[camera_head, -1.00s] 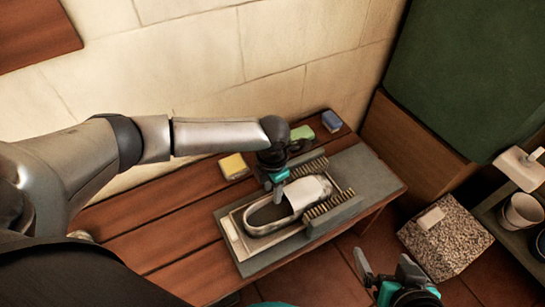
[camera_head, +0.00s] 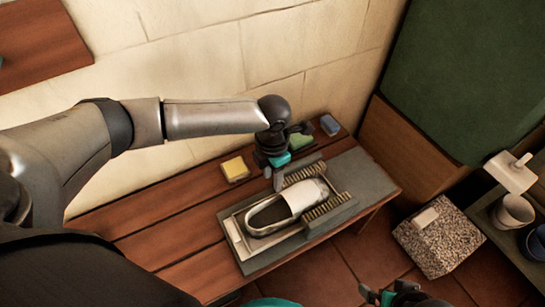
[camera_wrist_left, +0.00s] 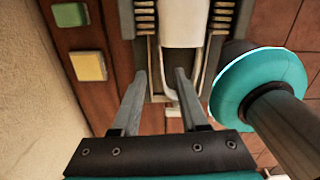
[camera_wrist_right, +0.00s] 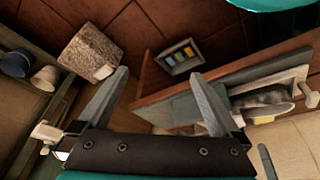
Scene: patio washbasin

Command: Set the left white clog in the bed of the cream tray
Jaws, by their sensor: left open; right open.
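The white clog (camera_head: 306,194) lies lengthwise within the cream tray (camera_head: 234,236), its toe toward the upper right between two brush strips. Its dark inside faces up; I cannot tell whether its sole rests flat on the bed. My left gripper (camera_head: 276,178) is open and empty, just behind the clog on the wall side. In the left wrist view, the clog (camera_wrist_left: 184,25) shows beyond the open fingers (camera_wrist_left: 160,85), apart from them. My right gripper (camera_head: 385,298) is at the bottom edge of the head view; its fingers (camera_wrist_right: 160,85) stand open and empty in the right wrist view.
The tray sits on a grey board with brushes (camera_head: 325,205) on a wooden bench (camera_head: 160,235). A yellow sponge (camera_head: 235,168), a green block (camera_head: 301,138) and a blue block (camera_head: 330,124) stand near the wall. A speckled block (camera_head: 440,240) and cups (camera_head: 513,211) are at right.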

